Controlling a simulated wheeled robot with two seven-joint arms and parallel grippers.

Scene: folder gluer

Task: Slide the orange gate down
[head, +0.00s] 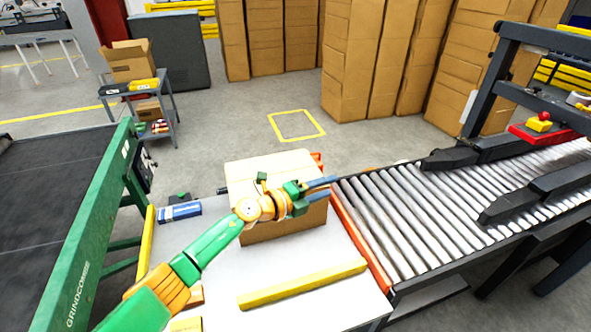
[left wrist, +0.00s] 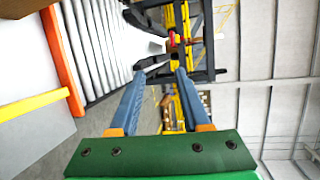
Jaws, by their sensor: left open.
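The orange gate (head: 362,243) is a long narrow bar along the edge between the white table and the roller conveyor. It also shows in the left wrist view (left wrist: 62,62), at the left beside the rollers. My left gripper (head: 328,189) is above the right side of a cardboard box, near the far end of the gate, its blue fingers pointing right toward the rollers. In the left wrist view the fingers (left wrist: 160,76) are apart with nothing between them. I cannot tell the exact height between fingers and gate. My right gripper is not in view.
The cardboard box (head: 275,168) stands on the white table (head: 215,275), with a yellow bar (head: 303,284) in front of it and a blue box (head: 180,211) to its left. The roller conveyor (head: 430,215) runs right under a dark frame (head: 500,80). A green machine (head: 85,235) stands left.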

